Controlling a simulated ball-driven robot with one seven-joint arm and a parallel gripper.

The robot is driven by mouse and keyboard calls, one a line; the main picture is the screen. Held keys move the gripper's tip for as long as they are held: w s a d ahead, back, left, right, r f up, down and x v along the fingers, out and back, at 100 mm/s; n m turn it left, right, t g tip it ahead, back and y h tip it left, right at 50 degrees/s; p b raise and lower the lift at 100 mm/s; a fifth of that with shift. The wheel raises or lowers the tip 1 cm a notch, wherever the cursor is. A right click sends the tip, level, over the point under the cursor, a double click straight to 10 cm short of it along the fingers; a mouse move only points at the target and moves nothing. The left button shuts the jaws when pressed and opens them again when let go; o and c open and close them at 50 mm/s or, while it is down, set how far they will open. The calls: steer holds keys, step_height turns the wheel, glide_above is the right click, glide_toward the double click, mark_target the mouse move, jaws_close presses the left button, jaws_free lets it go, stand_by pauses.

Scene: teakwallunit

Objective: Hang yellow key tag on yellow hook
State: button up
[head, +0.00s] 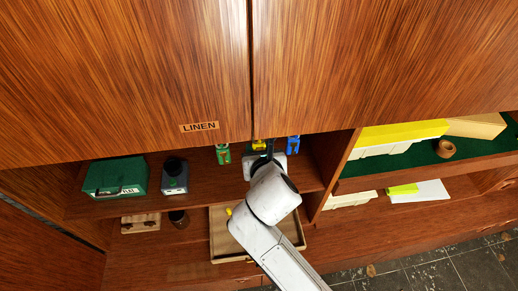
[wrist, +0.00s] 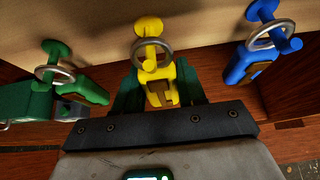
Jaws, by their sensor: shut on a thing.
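The yellow key tag (wrist: 160,92) sits between the dark fingers of my gripper (wrist: 160,92) in the wrist view, and the gripper is shut on it. Its metal ring (wrist: 137,55) appears to be around the peg of the yellow hook (wrist: 148,27), with the peg's end showing inside the ring. In the head view, the yellow hook and tag (head: 259,144) show as a small patch just under the upper doors. My gripper (head: 262,158) is right below it, and my arm hides much of this spot.
A green tag (wrist: 90,86) hangs by a ring left of my gripper, and a blue tag (wrist: 264,63) hangs right. A green box (head: 115,176) and a dark grey device (head: 174,176) stand on the shelf at left. A wooden tray (head: 219,240) lies below my arm.

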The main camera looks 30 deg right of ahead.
steer(key=o, duration=1.1)
steer(key=v, duration=1)
steer(key=shift+s+r+b, duration=0.25)
steer(key=shift+s+b, duration=0.1)
